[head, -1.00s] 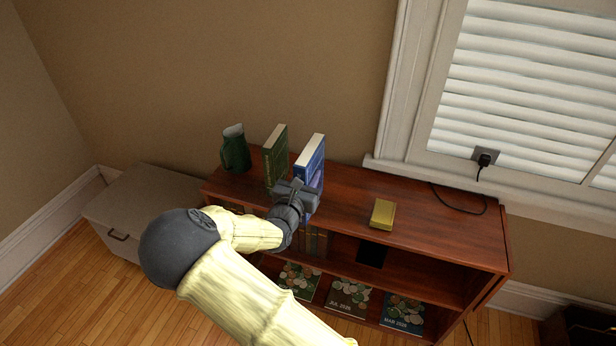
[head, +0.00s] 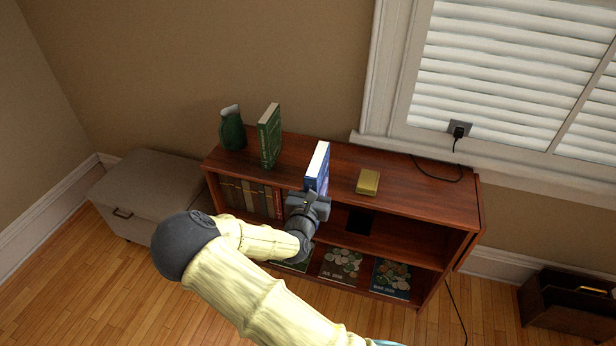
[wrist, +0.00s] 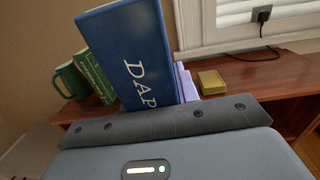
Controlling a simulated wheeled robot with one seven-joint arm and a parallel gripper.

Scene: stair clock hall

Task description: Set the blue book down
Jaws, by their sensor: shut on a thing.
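My gripper (head: 309,203) is shut on the blue book (head: 319,170) at the front edge of the dark red-brown bookcase top (head: 420,195). The book is upright, with its pale edge up. In the wrist view the blue book (wrist: 125,50) rises past my gripper, with pale letters on its cover, leaning a little in the picture. A pale lavender piece (wrist: 186,82) shows to its right. The lower part of the book is hidden by my gripper, so I cannot tell whether it touches the top.
A green book (head: 269,137) stands upright to the left, with a green jug (head: 232,130) beyond it. A small gold box (head: 368,181) lies to the right. A black cable (head: 435,175) runs from a wall outlet (head: 459,129). The top right of the gold box is mostly clear.

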